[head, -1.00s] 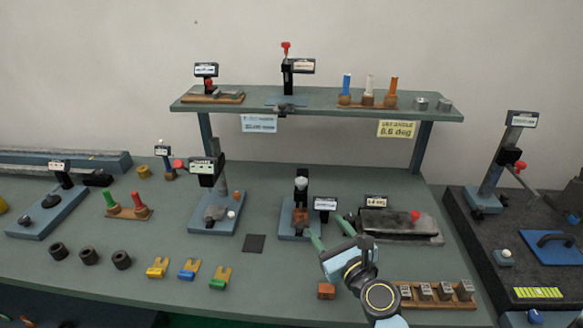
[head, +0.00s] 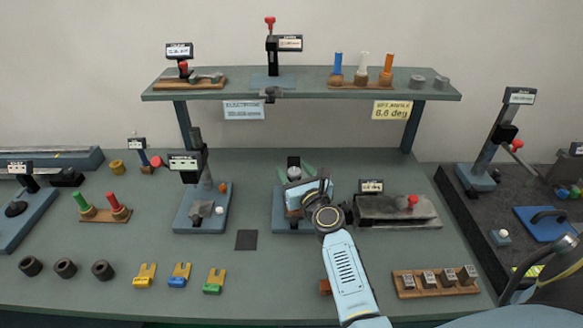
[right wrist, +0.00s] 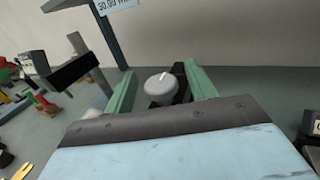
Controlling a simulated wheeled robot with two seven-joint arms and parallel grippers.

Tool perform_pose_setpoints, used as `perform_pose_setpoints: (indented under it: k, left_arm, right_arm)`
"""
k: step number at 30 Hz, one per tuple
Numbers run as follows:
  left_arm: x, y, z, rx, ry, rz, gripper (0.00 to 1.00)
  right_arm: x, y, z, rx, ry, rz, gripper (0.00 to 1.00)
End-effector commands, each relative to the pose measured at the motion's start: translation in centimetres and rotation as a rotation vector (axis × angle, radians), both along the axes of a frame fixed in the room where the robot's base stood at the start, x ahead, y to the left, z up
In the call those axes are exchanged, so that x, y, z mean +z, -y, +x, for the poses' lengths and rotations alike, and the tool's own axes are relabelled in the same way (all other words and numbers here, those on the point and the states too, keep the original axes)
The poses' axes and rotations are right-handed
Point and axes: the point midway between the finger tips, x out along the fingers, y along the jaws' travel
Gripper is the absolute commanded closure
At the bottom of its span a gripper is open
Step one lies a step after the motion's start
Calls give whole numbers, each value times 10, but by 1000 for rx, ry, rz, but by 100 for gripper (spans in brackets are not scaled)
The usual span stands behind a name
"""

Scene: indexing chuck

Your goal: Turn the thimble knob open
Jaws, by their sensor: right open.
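The thimble knob is a pale grey-white round knob (head: 293,161) with a light mark on its top, on a dark post over a blue base plate (head: 292,225). In the right wrist view the knob (right wrist: 159,88) shows in the gap between my two green fingers. My right gripper (head: 294,172) is open, one finger on each side of the knob. I cannot tell whether either finger touches it. The gripper body hides most of the post and station below the knob. My left gripper is not in view.
To the left stands another station with a sign (head: 185,163). To the right lies a grey block device with a red knob (head: 412,201). A raised shelf (head: 300,82) runs behind. A wooden rack of small blocks (head: 437,282) sits at the front right.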

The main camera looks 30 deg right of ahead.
Motion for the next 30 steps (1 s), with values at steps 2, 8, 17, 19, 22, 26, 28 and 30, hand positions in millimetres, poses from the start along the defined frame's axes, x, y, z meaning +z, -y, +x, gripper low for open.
perform_pose_setpoints:
  k: [2,8,17,19,22,26,28,30]
  left_arm:
    - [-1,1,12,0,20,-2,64]
    - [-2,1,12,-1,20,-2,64]
    - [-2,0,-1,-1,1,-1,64]
    - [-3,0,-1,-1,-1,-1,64]
    - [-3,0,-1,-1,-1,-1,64]
    - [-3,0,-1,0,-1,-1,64]
    - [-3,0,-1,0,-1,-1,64]
    - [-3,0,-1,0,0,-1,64]
  right_arm:
    - [-1,1,10,1,0,-1,44]
    - [0,3,19,0,0,-1,44]
    - [0,3,20,0,0,-1,52]
    - [0,3,20,0,-1,-1,61]
    - [0,3,20,0,-1,-1,74]
    - [0,3,20,1,-1,-1,88]
    - [0,3,20,2,-1,-1,89]
    - [-1,3,19,8,-1,-2,89]
